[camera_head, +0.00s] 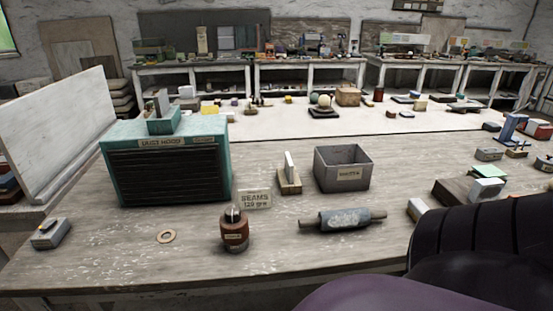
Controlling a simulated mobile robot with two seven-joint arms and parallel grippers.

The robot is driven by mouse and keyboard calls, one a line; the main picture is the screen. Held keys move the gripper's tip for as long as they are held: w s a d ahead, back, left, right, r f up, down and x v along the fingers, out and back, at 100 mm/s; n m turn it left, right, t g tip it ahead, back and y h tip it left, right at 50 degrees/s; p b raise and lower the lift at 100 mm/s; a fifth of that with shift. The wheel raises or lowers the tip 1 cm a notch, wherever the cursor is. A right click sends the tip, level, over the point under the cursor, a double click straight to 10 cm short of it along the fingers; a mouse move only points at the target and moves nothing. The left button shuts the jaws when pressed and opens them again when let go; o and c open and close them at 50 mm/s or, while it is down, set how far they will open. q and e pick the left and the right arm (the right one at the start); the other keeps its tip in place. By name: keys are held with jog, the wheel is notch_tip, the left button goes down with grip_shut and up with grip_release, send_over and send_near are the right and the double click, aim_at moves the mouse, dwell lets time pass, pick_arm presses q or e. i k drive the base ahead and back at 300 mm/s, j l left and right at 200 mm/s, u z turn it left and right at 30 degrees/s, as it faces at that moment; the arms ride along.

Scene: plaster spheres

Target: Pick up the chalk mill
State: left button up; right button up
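A small brown barrel-shaped thing with a dark band and a pale metal top (234,230) stands upright near the table's front edge. It looks like the chalk mill, but its label is too small to read. A grey roller with a handle at each end (343,219) lies to its right, with pale worn lettering. Neither gripper is in view. A dark part of my own body covers the lower right corner and hides the table there.
The teal dust hood (165,165) stands behind left of the brown thing. A "SEAMS 120 grit" card (255,199), an upright block (289,175) and a grey open bin (343,168) are behind. A ring (166,236) lies left. The front strip between is bare.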

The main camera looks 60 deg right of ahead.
aim_at(235, 237)
jog(key=z, duration=1.35)
